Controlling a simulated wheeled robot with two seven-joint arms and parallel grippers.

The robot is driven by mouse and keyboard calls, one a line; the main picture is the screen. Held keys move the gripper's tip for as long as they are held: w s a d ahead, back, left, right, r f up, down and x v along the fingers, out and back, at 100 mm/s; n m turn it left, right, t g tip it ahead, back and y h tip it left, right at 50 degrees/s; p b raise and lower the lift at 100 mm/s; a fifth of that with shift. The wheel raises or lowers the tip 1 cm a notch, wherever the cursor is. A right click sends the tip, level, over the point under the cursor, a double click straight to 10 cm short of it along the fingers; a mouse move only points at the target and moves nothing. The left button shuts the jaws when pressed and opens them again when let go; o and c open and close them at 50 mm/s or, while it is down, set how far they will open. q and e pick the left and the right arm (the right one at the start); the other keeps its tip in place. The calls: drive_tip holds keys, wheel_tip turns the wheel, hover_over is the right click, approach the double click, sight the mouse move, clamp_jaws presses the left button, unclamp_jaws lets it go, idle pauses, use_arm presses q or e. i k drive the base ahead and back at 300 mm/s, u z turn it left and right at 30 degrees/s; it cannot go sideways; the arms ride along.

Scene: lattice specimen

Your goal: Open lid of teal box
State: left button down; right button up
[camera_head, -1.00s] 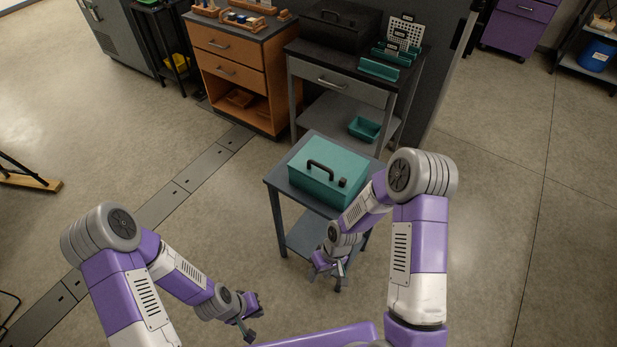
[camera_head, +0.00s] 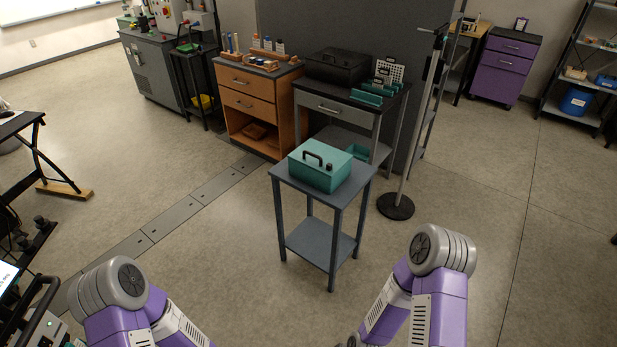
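The teal box (camera_head: 318,172) stands on top of a small grey two-tier table (camera_head: 342,197) in the middle of the view. My two purple and grey arms show at the bottom edge, well short of the table. Both grippers are below the frame.
A grey workbench (camera_head: 340,103) with a black case (camera_head: 337,66) and teal trays stands behind the table. An orange drawer cabinet (camera_head: 246,102) is beside it. A pole on a round black base (camera_head: 395,206) stands right of the table. Open floor (camera_head: 240,270) lies in front.

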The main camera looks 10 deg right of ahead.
sight(320, 152)
drive_tip(key=z, duration=0.75)
drive_tip(key=i, duration=1.9)
drive_tip(key=u, duration=0.55)
